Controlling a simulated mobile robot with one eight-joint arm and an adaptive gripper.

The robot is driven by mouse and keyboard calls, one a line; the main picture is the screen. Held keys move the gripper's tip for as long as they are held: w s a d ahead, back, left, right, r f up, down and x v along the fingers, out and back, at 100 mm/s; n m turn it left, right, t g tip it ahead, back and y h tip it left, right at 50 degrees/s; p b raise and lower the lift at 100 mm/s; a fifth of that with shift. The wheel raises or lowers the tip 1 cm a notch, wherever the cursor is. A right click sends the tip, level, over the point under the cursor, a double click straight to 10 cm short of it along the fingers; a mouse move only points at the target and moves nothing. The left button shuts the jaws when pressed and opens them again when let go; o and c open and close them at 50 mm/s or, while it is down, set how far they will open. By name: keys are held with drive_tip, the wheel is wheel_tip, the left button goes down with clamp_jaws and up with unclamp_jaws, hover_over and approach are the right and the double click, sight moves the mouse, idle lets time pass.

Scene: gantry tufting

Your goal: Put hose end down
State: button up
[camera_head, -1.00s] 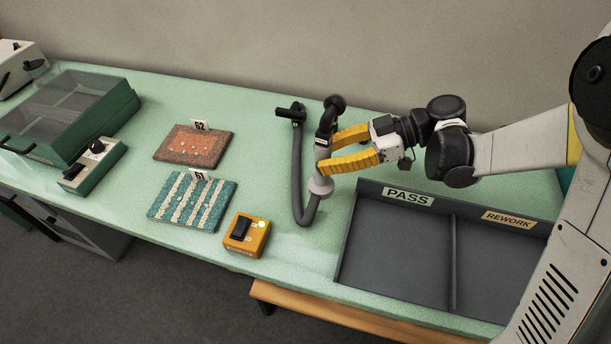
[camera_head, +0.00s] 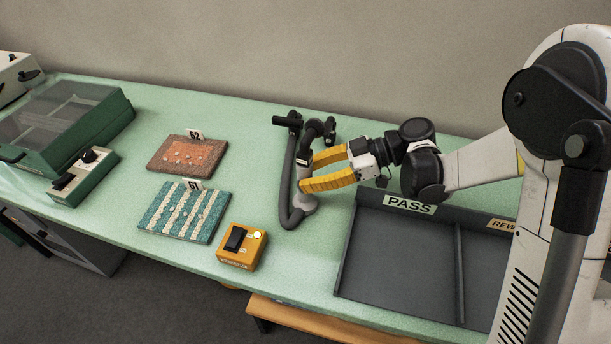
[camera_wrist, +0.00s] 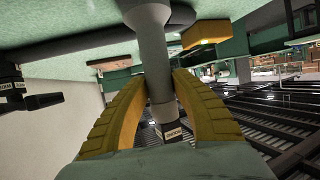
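The hose end is a grey nozzle (camera_head: 305,203) with a flared tip, at the middle of the green bench in the head view. It stands roughly upright, flared tip down, at or just above the bench; I cannot tell whether it touches. My gripper (camera_head: 302,172) reaches in from the right, its yellow fingers closed around the nozzle. In the wrist view, the fingers press on both sides of the grey nozzle tube (camera_wrist: 152,50). The dark hose (camera_head: 287,180) runs along the nozzle's left side and curves round in front of it.
A black fitting (camera_head: 288,122) is behind the nozzle. An orange switch box (camera_head: 242,246) is front left. Two carpet samples, 61 (camera_head: 184,212) and 62 (camera_head: 187,154), lie farther left. The grey PASS/REWORK tray (camera_head: 400,265) is close right. Bare bench lies behind the samples.

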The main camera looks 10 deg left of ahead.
drive_tip(key=o, duration=0.3)
